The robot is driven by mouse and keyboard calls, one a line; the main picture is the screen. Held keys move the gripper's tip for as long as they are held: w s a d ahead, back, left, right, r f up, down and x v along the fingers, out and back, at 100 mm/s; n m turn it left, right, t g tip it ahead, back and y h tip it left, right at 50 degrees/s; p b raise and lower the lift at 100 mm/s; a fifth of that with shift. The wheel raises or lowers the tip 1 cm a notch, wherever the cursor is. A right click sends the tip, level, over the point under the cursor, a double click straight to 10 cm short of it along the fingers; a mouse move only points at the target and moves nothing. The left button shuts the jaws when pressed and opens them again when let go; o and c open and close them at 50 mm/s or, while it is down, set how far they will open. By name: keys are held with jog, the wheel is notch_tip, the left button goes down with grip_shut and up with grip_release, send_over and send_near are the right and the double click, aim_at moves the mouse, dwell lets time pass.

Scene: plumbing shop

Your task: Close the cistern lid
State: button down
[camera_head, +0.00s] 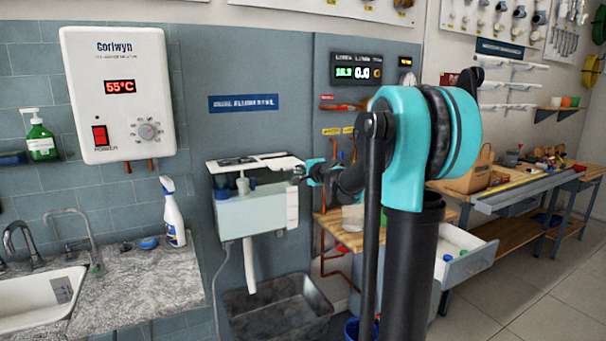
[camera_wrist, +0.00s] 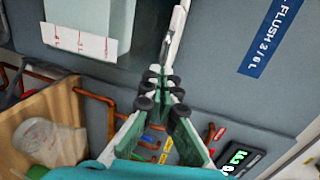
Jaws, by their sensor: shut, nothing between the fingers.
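The cistern (camera_head: 262,215) is a pale box on the grey wall panel, with its inner fittings showing through the open top. Its white lid (camera_head: 285,161) stands raised above the box, with a gap between them. My gripper (camera_head: 299,173) is at the right end of the lid, close to its edge. In the wrist view the cistern (camera_wrist: 88,42) with red marks is at upper left, and the lid (camera_wrist: 179,22) shows as a thin pale strip. My gripper (camera_wrist: 161,88) is shut and empty just below that strip. I cannot tell whether it touches the lid.
A white water heater (camera_head: 118,90) hangs at left above a stone counter (camera_head: 130,285) with a spray bottle (camera_head: 173,215). A dark basin (camera_head: 275,308) sits under the cistern. A wooden bench and copper pipes are to the right of the cistern.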

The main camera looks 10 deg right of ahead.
aim_at(290, 165)
jog(key=x, duration=0.3)
jog(key=r+x, duration=0.1)
jog(key=x, duration=0.3)
jog(key=shift+w+r, duration=0.15)
jog(key=shift+r, duration=0.05)
jog(key=shift+w, duration=0.1)
jog(key=shift+r, duration=0.1)
